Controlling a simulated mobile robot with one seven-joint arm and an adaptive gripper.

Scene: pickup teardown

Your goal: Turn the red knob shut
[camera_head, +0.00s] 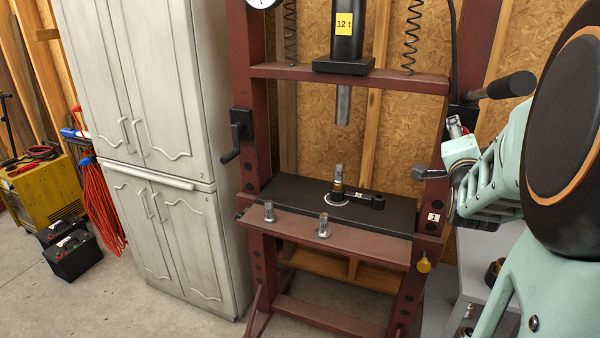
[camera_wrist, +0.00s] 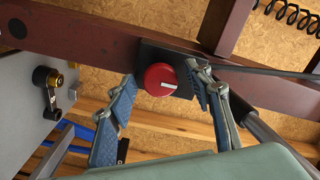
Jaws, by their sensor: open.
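The red knob (camera_wrist: 160,80) is round with a short white line on its face. It sits on a black block (camera_wrist: 152,54) fixed to the dark red press frame. In the wrist view my gripper (camera_wrist: 160,75) is open, with one blue-padded finger left of the knob and the other close to its right side. I see no clear contact on either side. In the head view my gripper (camera_head: 447,150) is at the press's right column, and the knob cannot be made out there.
The press (camera_head: 350,75) stands in front of a wooden wall, with parts on its black bed (camera_head: 285,187). A black-gripped lever (camera_head: 510,85) sticks out right, above my gripper. A grey cabinet (camera_head: 150,160) stands left. A grey cart (camera_head: 490,255) is at lower right.

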